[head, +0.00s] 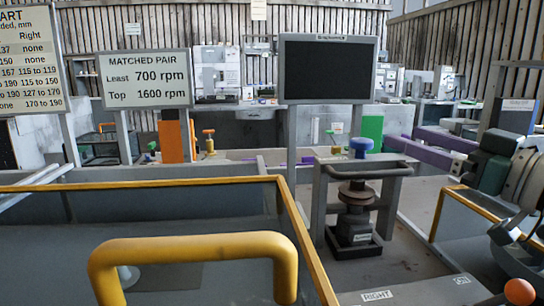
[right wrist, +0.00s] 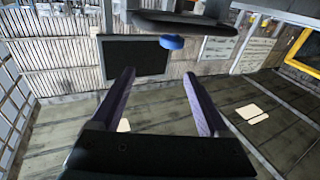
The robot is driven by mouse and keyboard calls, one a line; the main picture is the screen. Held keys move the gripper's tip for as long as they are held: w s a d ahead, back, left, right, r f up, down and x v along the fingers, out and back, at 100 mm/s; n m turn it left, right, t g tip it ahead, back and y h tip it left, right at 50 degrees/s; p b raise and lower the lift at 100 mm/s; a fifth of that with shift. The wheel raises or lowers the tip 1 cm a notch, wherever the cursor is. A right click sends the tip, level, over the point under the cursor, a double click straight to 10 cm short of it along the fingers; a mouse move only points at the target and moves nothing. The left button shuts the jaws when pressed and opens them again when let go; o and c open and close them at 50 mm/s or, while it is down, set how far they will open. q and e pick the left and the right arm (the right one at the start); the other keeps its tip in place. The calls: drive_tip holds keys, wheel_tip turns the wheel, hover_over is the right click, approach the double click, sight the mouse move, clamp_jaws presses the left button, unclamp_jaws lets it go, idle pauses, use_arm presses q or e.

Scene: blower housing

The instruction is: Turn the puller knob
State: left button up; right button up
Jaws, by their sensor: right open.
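The puller's blue knob (head: 361,145) sits on top of a dark, stepped puller body (head: 355,205) inside a grey frame with a dark curved handle bar (head: 368,170). My right gripper (head: 402,139) comes in from the right with its two purple fingers apart and empty, pointing left toward the knob at about its height. In the right wrist view the knob (right wrist: 171,42) shows ahead of the open fingertips (right wrist: 158,75), roughly between their lines and apart from them. A dark bar (right wrist: 185,20) lies just above it there. My left gripper is not in view.
A yellow handle (head: 190,250) and a yellow-edged panel (head: 150,183) fill the front left. A black screen (head: 327,69) and a "MATCHED PAIR" sign (head: 146,79) stand behind. A "RIGHT" label (head: 377,295) and an orange ball (head: 519,291) are at the lower right.

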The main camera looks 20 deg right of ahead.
sight(371, 146)
drive_tip(key=shift+g+y, duration=0.3)
drive_tip(key=shift+g, duration=0.3)
drive_tip(key=w+a, duration=0.1)
drive_tip(key=w, duration=0.1)
drive_tip(key=w+f+b, duration=0.1)
drive_tip(key=w, duration=0.1)
drive_tip(key=w+a+f+b, duration=0.1)
drive_tip(key=w, duration=0.2)
drive_tip(key=shift+a+f, duration=0.1)
drive_tip(key=shift+a, duration=0.25)
drive_tip(key=shift+x, duration=0.85)
clamp_jaws()
